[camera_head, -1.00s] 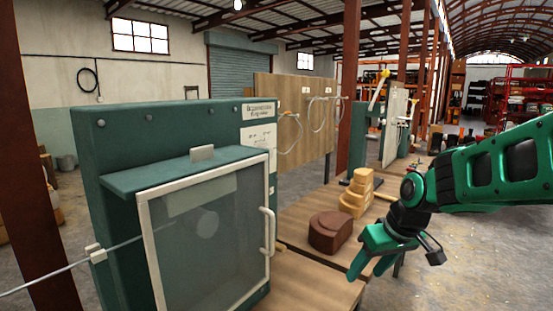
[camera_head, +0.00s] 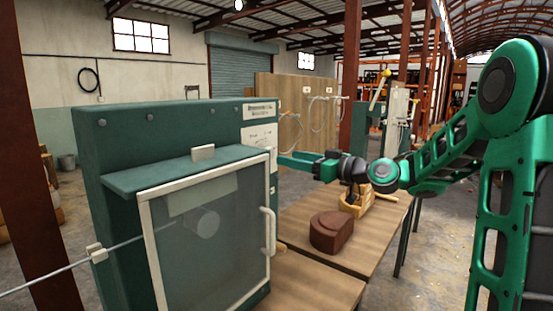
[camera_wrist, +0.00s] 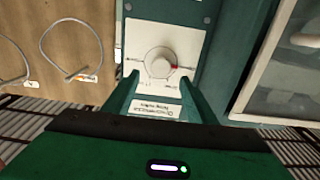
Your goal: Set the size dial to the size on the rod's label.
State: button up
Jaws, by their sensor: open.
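The size dial (camera_wrist: 158,62) is a round pale knob on a white plate in the wrist view, with a red mark at its right side. The plate's markings are too small to read. My gripper (camera_wrist: 160,88) is open, its two green fingers pointing at the dial's plate, with nothing between them. In the head view my gripper (camera_head: 284,161) is beside the right side of the green machine (camera_head: 120,185); the dial cannot be made out there. A thin metal rod (camera_head: 50,279) runs into the machine's left side through a white block. I cannot see a readable label on it.
A clear-windowed door (camera_head: 205,240) with a white frame and handle (camera_head: 268,232) closes the machine's front. A wooden board (camera_wrist: 50,45) holds wire hoops with small tags. A brown block (camera_head: 331,231) and a stepped yellow block (camera_head: 356,202) stand on the bench (camera_head: 305,290).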

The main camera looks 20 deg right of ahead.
jog(key=x, duration=0.7)
jog(key=shift+c, duration=0.2)
